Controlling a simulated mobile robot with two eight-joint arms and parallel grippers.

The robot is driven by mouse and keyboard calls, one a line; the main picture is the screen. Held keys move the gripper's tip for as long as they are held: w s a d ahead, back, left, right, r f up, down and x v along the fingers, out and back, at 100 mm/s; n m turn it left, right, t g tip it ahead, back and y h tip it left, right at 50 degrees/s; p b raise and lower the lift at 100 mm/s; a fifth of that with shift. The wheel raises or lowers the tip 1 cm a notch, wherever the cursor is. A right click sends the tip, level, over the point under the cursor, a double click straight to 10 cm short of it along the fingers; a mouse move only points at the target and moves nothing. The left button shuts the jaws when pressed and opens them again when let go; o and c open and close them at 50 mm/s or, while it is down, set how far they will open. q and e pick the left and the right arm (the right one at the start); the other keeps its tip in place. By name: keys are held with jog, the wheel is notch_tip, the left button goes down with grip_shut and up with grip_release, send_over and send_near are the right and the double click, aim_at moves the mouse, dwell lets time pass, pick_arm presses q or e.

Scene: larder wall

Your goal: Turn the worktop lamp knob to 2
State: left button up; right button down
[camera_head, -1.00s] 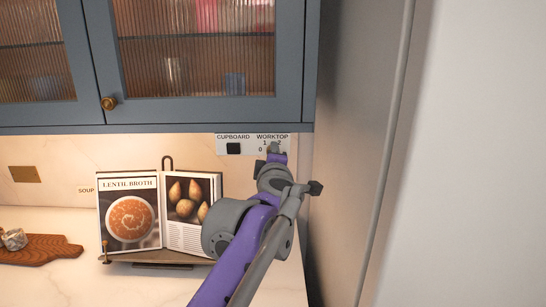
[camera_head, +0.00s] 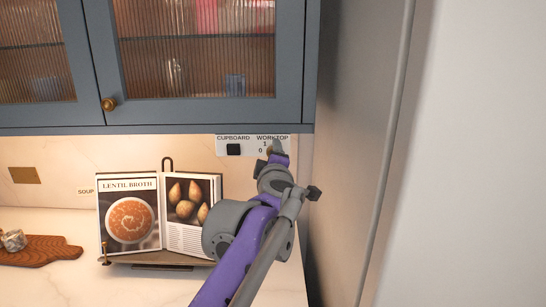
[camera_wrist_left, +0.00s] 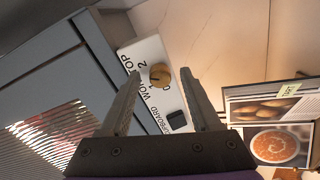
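The white switch panel (camera_head: 222,151) is under the wall cupboard, with a black CUPBOARD switch (camera_head: 233,149) at left and WORKTOP marks at right. My left gripper (camera_head: 275,148) is in front of the WORKTOP side and hides the knob and the 2 in the head view. In the left wrist view the round brass worktop knob (camera_wrist_left: 160,75) shows between the open fingertips of my left gripper (camera_wrist_left: 159,72), with a gap on each side. The marks 0 and 2 show near it; I cannot tell which one it points at. My right gripper is not in view.
The wall cupboard (camera_head: 200,112) hangs just above the panel. A tall grey side panel (camera_head: 350,150) stands close at right. An open cookbook (camera_head: 130,215) on a stand and a wooden board (camera_head: 40,250) are on the worktop below.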

pick_arm(q)
jog(key=s+b, duration=0.1)
jog(key=s, duration=1)
jog(key=shift+d+r, duration=0.15)
jog(key=shift+r, duration=0.05)
jog(key=s+a+f+m+g, duration=0.4)
jog(key=s+f, duration=0.5)
jog(key=f, duration=0.4)
jog(key=s+a+f+m+g+p, duration=0.1)
jog(key=s+a+f+m+g, duration=0.3)
jog(key=f, duration=0.9)
jog(key=s+a+f+m+g+p, duration=0.1)
jog(key=s+a+f+m+g, duration=0.3)
jog(key=s+a+f+m, duration=0.3)
jog(key=s+a+f, duration=0.3)
jog(key=s+f, duration=0.4)
jog(key=shift+a, duration=0.25)
